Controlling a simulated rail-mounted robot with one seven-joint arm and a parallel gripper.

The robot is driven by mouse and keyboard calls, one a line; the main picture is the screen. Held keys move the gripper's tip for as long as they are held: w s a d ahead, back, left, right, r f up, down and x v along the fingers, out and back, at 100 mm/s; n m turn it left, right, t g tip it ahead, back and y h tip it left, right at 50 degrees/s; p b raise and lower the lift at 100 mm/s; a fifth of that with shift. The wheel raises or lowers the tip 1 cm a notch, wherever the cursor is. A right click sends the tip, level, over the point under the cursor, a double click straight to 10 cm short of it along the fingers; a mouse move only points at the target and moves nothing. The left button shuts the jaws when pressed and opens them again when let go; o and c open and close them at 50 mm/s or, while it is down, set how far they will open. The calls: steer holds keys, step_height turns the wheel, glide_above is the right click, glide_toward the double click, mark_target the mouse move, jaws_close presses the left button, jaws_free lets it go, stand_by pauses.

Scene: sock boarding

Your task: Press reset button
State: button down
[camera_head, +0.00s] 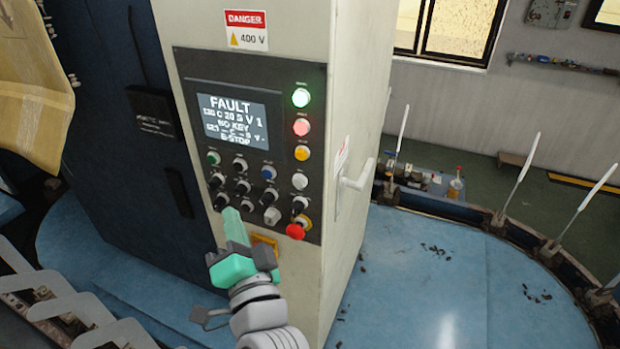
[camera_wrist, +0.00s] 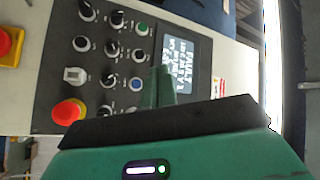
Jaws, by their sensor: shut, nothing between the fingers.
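The control panel (camera_head: 262,85) is on the front of a cream cabinet. Its screen (camera_head: 232,120) reads FAULT, with lines that look like NO KEY and E-STOP. A blue button (camera_head: 268,172) is among several black knobs and a green button (camera_head: 213,158); the labels are too small to read, so I cannot tell which is reset. The blue button (camera_wrist: 135,84) shows just left of my fingertips in the wrist view. My green gripper (camera_head: 232,215) is shut and empty, in front of the panel's lower part. Its fingertips (camera_wrist: 160,72) hide part of the panel in the wrist view.
A red mushroom button (camera_head: 295,231) is at the panel's lower right. Lit green (camera_head: 300,97), red (camera_head: 301,127) and yellow (camera_head: 301,153) lamps line the right edge. A white handle (camera_head: 358,176) juts from the cabinet's side. Another red button (camera_wrist: 4,42) sits on a yellow box.

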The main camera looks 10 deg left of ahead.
steer(key=shift+f, duration=0.1)
steer(key=shift+w, duration=0.15)
steer(key=b, duration=0.5)
glide_toward(267, 175)
steer(key=w+a+r, duration=0.1)
steer(key=w+a, duration=0.3)
steer(key=a, duration=0.1)
steer(key=shift+r, duration=0.4)
steer(key=shift+w, duration=0.1)
stand_by(1.1)
